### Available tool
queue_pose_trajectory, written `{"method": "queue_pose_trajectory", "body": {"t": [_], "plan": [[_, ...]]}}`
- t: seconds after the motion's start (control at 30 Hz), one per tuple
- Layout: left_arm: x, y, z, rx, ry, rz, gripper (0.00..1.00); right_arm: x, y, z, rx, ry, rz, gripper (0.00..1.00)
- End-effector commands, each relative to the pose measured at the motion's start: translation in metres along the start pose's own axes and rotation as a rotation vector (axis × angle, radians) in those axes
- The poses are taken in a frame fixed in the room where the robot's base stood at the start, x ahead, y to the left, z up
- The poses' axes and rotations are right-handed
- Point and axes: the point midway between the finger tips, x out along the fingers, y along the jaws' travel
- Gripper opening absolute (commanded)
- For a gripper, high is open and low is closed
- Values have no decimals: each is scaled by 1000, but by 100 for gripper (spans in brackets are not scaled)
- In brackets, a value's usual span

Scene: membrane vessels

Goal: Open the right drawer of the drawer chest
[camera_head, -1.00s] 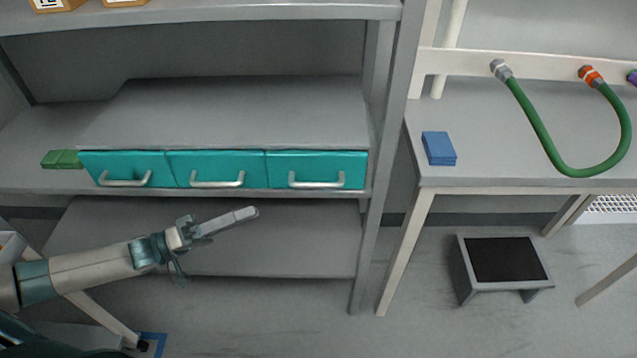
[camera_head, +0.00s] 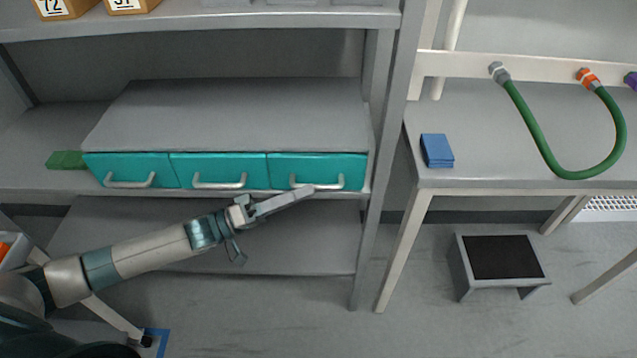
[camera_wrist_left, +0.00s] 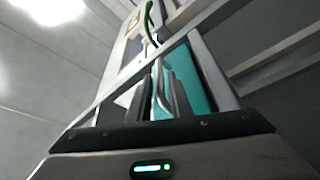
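The drawer chest (camera_head: 215,115) is a grey-topped box on the shelf with three teal drawer fronts, each with a silver bar handle. The right drawer (camera_head: 340,167) is closed, flush with the others. Its handle (camera_head: 330,184) is partly covered at the left end by my left gripper (camera_head: 308,190). In the left wrist view, the two dark fingers of my left gripper (camera_wrist_left: 162,75) stand apart, with the silver handle (camera_wrist_left: 161,92) seen between them and the teal front (camera_wrist_left: 200,75) beyond. I cannot tell whether they touch the handle. My right gripper is not in view.
Green blocks (camera_head: 66,160) lie left of the chest. A grey upright post (camera_head: 385,150) stands just right of it. A step stool (camera_head: 500,265) stands on the floor.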

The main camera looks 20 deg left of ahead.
Motion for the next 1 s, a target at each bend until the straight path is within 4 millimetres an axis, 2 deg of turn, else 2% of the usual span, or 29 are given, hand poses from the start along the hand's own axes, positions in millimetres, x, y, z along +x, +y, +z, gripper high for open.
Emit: {"method": "queue_pose_trajectory", "body": {"t": [0.1,0.3,0.73,0.8,1.0], "plan": [[20,2,-1,1,0,3,18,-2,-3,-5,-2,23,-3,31],[39,1,-1,0,1,1,18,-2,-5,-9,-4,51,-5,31],[45,0,0,0,0,-1,18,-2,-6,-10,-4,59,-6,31],[45,0,0,0,0,-1,2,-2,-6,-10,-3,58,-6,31],[45,0,0,0,0,-1,0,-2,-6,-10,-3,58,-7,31]]}}
